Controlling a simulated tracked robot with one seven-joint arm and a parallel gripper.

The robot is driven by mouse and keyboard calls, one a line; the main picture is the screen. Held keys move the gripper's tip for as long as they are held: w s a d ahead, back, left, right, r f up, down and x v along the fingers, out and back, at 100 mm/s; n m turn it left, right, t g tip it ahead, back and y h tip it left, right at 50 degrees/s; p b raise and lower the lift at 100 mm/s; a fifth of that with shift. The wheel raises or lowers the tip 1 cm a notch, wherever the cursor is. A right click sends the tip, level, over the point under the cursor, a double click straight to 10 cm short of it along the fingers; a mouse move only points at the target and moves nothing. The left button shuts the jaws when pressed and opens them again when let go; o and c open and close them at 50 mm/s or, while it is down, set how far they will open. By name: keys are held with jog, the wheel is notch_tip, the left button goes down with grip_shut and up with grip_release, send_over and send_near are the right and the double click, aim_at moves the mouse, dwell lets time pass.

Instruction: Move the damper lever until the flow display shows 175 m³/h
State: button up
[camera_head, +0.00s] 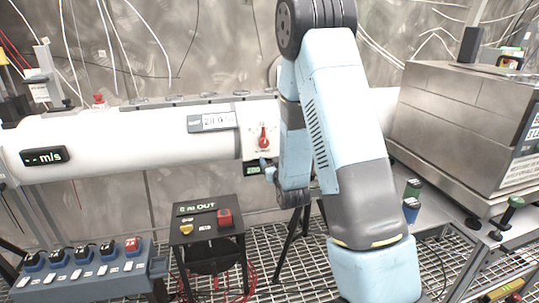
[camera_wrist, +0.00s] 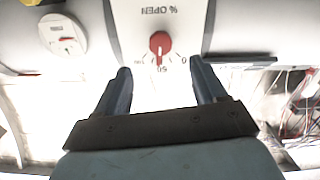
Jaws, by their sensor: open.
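The damper lever (camera_head: 263,137) is a small red handle on a white plate on the front of the white duct. It also shows in the wrist view as a red knob and pointer (camera_wrist: 160,43), on a scale plate (camera_wrist: 185,14) lettered "% OPEN" and seen upside down. The lever points near the 50 mark. My gripper (camera_wrist: 160,68) is open and empty, its two dark fingers on either side just short of the lever, not touching it. In the head view my arm hides most of the gripper.
The white duct (camera_head: 120,143) carries a dark "m/s" display (camera_head: 43,157) at left. A round gauge (camera_wrist: 63,34) sits beside the lever plate. Below stand a black button stand (camera_head: 207,232) and a blue switch box (camera_head: 85,272). A large metal box (camera_head: 455,125) stands at right.

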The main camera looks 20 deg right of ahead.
jog(key=shift+s, duration=1.3)
jog(key=s+r+m+g, duration=0.1)
jog(key=s+r+g, duration=0.6)
jog(key=s+r, duration=0.5)
jog(key=s+r+g, duration=0.2)
jog(key=s+r, duration=0.2)
jog(key=s, duration=0.7)
jog(key=s+r+g, duration=0.3)
jog(key=s+r, duration=0.1)
jog(key=s, duration=0.7)
jog(key=shift+s+m, duration=0.2)
jog(key=shift+m, duration=0.1)
jog(key=shift+r, duration=0.1)
jog(key=shift+c, duration=0.4)
dwell(2.5)
